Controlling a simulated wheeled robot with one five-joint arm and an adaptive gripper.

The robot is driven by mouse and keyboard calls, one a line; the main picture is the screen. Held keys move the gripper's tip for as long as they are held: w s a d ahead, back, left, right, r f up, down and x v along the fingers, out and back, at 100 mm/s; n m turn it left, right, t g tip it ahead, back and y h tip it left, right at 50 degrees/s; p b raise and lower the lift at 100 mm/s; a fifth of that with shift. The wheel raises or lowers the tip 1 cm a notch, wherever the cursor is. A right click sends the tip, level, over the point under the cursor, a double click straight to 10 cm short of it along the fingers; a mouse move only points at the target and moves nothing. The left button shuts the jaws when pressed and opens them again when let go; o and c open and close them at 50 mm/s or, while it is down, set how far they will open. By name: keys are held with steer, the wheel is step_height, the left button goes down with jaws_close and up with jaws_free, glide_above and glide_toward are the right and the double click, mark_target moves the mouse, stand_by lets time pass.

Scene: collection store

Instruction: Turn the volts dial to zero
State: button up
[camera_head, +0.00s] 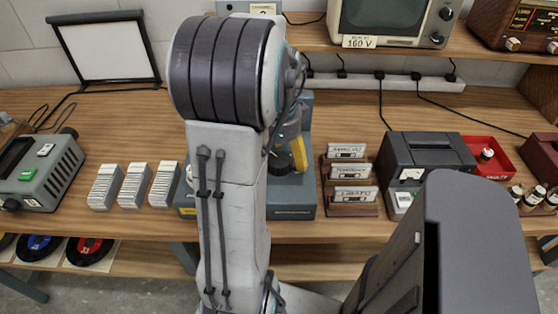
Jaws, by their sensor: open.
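My arm fills the middle of the head view and hides much of the blue-grey instrument (295,203) on the bench behind it. A yellow part of what looks like my gripper (290,155) shows just right of the arm, low over the instrument. It is open; most of it is hidden. A round black knob (279,162) shows beside the yellow part on the instrument. I cannot read its marks, or tell whether it is the volts dial or whether the gripper touches it. A "160 V" card (360,41) hangs below the screen unit (393,18) on the shelf.
Left are a grey device (62,165), white card stacks (135,186) and a framed white panel (108,50). Cables run along the back.

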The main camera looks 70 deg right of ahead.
steer(key=shift+f, duration=0.5)
steer(key=c, duration=1.2)
